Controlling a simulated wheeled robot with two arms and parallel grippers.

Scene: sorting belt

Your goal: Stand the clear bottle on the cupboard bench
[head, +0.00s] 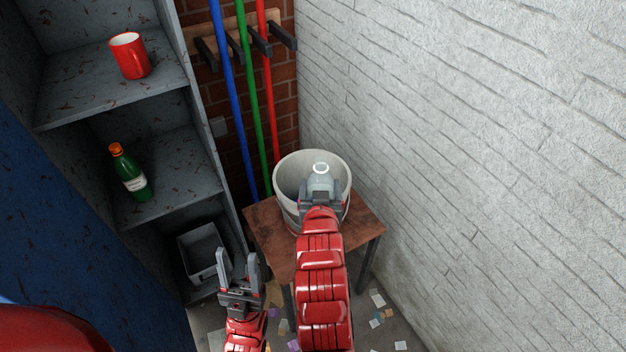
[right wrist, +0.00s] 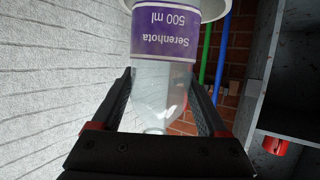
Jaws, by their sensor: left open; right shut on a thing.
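The clear bottle (head: 320,179) is upright in my right gripper (head: 321,196), which is shut on it near the neck. In the right wrist view the bottle (right wrist: 160,72) shows a purple label, upside down in the picture, between the fingers of the gripper (right wrist: 161,90). The small brown bench (head: 364,223) stands in the corner with a pale bucket (head: 287,178) on it. The bottle is seen over the bucket's opening; I cannot tell how high its base is. My left gripper (head: 240,270) is open and empty, left of the bench.
The grey cupboard (head: 84,85) at left holds a red mug (head: 131,56), a green bottle (head: 129,171) and a grey bin (head: 204,252). Blue, green and red poles (head: 252,100) hang behind the bench. A white brick wall (head: 470,130) bounds the right. Scraps litter the floor.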

